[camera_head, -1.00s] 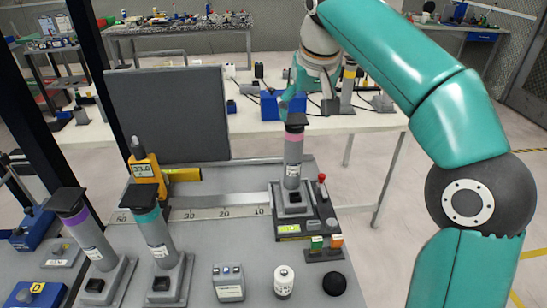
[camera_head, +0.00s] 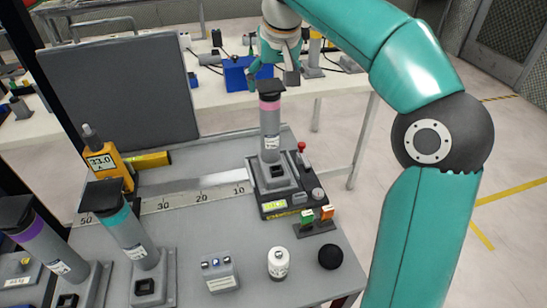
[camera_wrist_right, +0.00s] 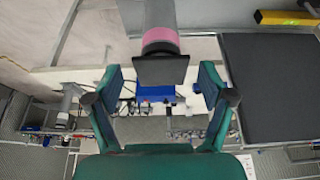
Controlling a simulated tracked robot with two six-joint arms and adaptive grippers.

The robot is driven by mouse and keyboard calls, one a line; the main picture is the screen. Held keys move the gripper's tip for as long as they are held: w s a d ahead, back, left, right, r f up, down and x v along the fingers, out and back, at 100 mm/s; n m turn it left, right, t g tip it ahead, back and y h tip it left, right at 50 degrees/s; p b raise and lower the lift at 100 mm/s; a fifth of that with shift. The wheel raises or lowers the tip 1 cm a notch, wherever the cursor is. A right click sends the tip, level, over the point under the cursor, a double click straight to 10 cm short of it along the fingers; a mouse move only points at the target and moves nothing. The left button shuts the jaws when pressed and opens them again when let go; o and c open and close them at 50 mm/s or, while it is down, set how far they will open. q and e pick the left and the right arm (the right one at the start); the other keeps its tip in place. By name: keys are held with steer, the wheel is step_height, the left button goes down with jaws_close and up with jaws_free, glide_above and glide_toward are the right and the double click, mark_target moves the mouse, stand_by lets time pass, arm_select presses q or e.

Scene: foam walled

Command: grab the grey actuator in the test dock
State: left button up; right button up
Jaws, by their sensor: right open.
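The grey actuator (camera_head: 269,135) stands upright in the test dock (camera_head: 293,200), with a pink band and a black square cap on top. My right gripper (camera_head: 273,77) is open beside and behind the cap in the head view. In the right wrist view the actuator's black cap (camera_wrist_right: 161,70) and pink band show between the two spread fingers (camera_wrist_right: 158,83), with visible gaps on both sides. Whether the fingers reach past the cap in depth is hard to tell. My left gripper is not in view.
Two similar actuators, teal-banded (camera_head: 124,222) and purple-banded (camera_head: 40,235), stand at left. A dark panel (camera_head: 120,80) and yellow meter (camera_head: 105,165) are behind them.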

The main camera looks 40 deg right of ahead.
steer(key=shift+b+x, duration=0.55)
steer(key=shift+x, duration=2.4)
steer(key=shift+r, duration=0.15)
jaws_close()
